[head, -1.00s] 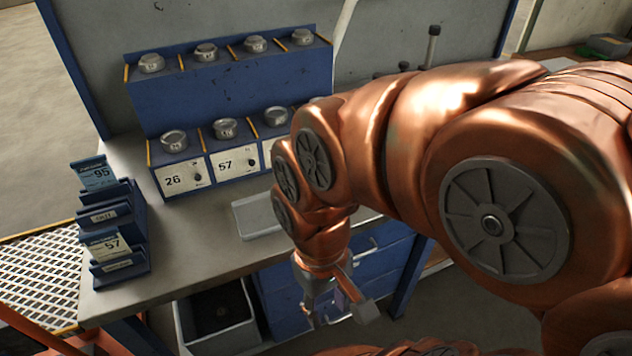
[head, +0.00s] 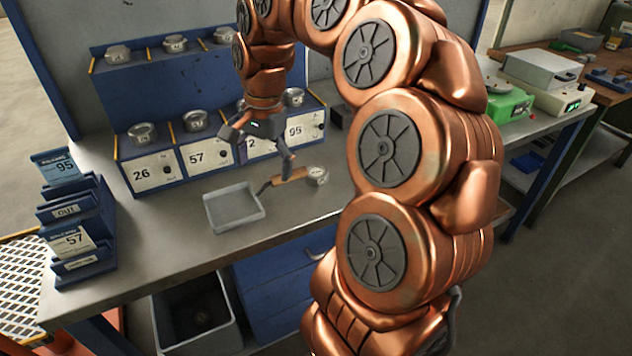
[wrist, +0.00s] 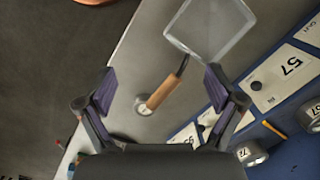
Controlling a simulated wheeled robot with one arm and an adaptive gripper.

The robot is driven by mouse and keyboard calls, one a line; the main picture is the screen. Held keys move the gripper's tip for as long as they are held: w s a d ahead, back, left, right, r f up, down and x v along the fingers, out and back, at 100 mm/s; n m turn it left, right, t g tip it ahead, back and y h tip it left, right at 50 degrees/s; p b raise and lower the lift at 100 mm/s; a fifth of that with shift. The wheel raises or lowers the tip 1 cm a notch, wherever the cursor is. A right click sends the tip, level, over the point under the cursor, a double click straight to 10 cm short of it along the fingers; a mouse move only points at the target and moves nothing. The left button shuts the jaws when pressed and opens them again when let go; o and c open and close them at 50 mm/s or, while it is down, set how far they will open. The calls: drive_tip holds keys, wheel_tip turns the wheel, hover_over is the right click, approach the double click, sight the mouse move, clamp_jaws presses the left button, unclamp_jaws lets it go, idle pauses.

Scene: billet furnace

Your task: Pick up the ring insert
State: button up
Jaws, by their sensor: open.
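Several metal ring inserts sit on the blue rack (head: 110,110). The lower row stands above number cards; one insert (head: 143,133) is above card 26, one (head: 195,120) above 57, one (head: 293,97) above 95. Inserts also show at the lower right of the wrist view (wrist: 252,153). A round metal piece with a pale face (head: 317,175) lies on the bench; I cannot tell whether it is an insert. My gripper (head: 257,150) is open and empty, pointing down in front of the rack's third slot, whose insert it hides. The round piece (wrist: 143,105) appears between my fingers, below them.
A wooden-handled tool (head: 291,175) lies between the round piece and a shallow grey tray (head: 233,220). A blue card holder (head: 85,262) stands at the bench's left end. An open bin (head: 200,345) is below. The bench front left is clear.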

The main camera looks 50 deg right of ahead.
drive_tip(key=w+d+f+m+b, duration=0.1)
drive_tip(key=w+d+f+m, duration=0.1)
drive_tip(key=d+m, duration=0.5)
drive_tip(key=m+b, duration=0.1)
drive_tip(key=m, duration=0.2)
hover_over(317, 170)
drive_tip(key=shift+s+f+t, duration=0.15)
drive_tip(key=shift+s+f, duration=0.1)
drive_tip(key=shift+f, duration=0.3)
drive_tip(key=shift+s+f+t, duration=0.15)
drive_tip(key=shift+s+f, duration=0.05)
drive_tip(key=shift+f, duration=0.35)
drive_tip(key=shift+d+f, duration=0.15)
drive_tip(key=shift+f, duration=0.95)
drive_tip(key=shift+w+a+f+p, duration=0.15)
drive_tip(key=shift+f+p, duration=0.1)
drive_tip(key=shift+f, duration=0.7)
drive_tip(key=shift+w+f+p, duration=0.15)
drive_tip(key=shift+f+p, duration=0.15)
drive_tip(key=shift+f, duration=0.6)
drive_tip(key=shift+w+a+f+p, duration=0.15)
drive_tip(key=shift+f+p, duration=0.1)
drive_tip(key=shift+f, duration=0.7)
drive_tip(key=shift+d, duration=0.1)
drive_tip(key=shift+c, duration=0.2)
clamp_jaws()
